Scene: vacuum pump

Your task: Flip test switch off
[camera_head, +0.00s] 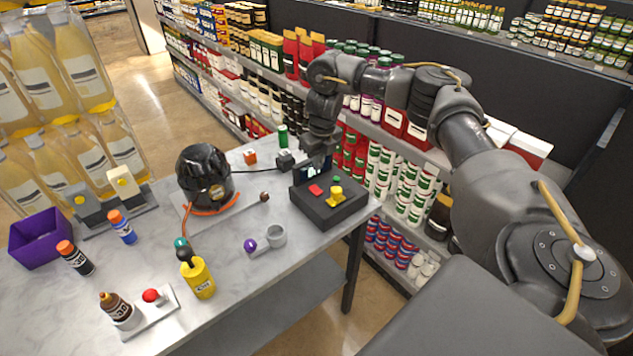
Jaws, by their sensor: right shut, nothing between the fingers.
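A black control box (328,210) stands near the table's right end. Its top carries a red piece (315,190), a small green knob (336,181) and a yellow knob or lever (334,198). I cannot tell which of these is the test switch, or its position. My right gripper (316,168) points down at the back of the box, behind the red and green pieces. It is shut and empty. The dark fingers partly hide the back of the box, and I cannot tell if they touch it. My left gripper is not in view.
A black round pump (204,175) with an orange hose stands left of the box. A purple bin (39,240) is far left. Stocked shelves (270,75) stand behind.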

